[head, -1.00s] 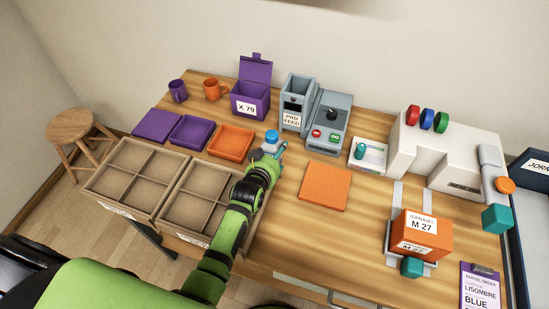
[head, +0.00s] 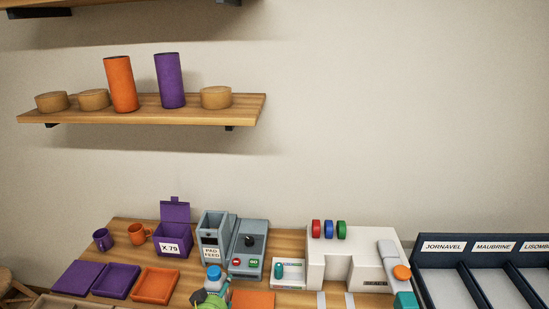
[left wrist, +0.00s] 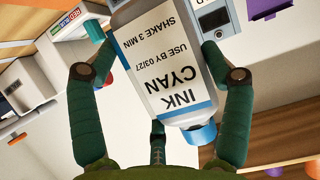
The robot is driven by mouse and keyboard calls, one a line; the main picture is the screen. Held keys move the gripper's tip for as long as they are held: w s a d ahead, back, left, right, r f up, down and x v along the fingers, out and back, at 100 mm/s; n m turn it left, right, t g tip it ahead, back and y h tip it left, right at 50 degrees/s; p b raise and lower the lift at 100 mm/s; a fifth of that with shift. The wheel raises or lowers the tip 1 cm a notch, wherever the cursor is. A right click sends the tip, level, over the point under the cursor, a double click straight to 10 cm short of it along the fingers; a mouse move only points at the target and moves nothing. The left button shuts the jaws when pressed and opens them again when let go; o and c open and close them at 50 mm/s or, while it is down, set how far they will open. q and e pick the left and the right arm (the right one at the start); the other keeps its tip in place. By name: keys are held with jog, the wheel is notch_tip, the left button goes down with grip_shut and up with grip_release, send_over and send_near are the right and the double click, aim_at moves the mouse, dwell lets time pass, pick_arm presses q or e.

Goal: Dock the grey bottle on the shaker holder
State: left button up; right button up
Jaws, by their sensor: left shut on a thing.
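The grey bottle (head: 213,285) has a blue cap and stands out in front of the pad feed box in the head view. In the left wrist view the bottle (left wrist: 160,60) fills the middle, with a white label reading INK CYAN and its blue cap toward the bottom. My left gripper (head: 210,298) is shut on it, with a green finger on each side. A grey machine (head: 250,245) with a black knob and red and green buttons stands behind to its right. I cannot tell for certain which part is the shaker holder. My right gripper is not in view.
The grey pad feed box (head: 212,240) is close behind the bottle. A white holder (head: 289,275) with a teal piece and a large white machine (head: 350,262) stand to the right. Trays, mugs and a purple box (head: 174,238) are left. A wall shelf (head: 150,110) holds cylinders.

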pick_arm(q)
jog(key=s+a+r+m+h+b, duration=0.25)
jog(key=s+a+b, duration=0.3)
jog(key=a, duration=0.35)
jog(key=s+d+r+m+g+h+b, duration=0.2)
jog(key=s+d+r+m+h, duration=0.2)
jog(key=s, duration=0.3)
jog(key=s+d+r+m+g+h+b, duration=0.3)
jog(key=s+d+r+m, duration=0.1)
jog(key=s+r, duration=0.1)
jog(key=shift+s+h, duration=0.35)
jog(key=shift+s, duration=0.5)
jog(key=shift+f, duration=0.1)
